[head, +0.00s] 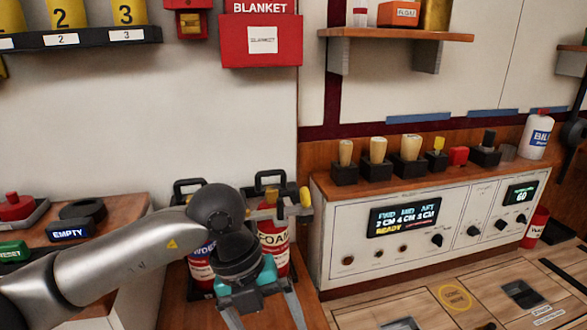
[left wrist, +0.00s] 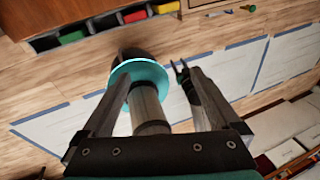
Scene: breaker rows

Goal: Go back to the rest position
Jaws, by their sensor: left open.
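My left gripper (head: 266,318) hangs at the lower middle of the head view, fingers spread and pointing down. It is in front of the red FOAM extinguisher (head: 273,238), with its fingertips cut off by the lower edge. In the left wrist view, the two fingers of my left gripper (left wrist: 155,80) stand apart. A grey cylinder with a cyan ring shows between them; I cannot tell whether it is touched, and no grip on it is visible. My right gripper is in neither view.
A white control panel (head: 345,257) with a lit display stands to the right, with several levers on its top. A wooden cabinet (head: 130,206) with an EMPTY sign is at left. A red BLANKET box (head: 262,55) hangs above. The left wrist view shows coloured items in dark bins (left wrist: 45,47).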

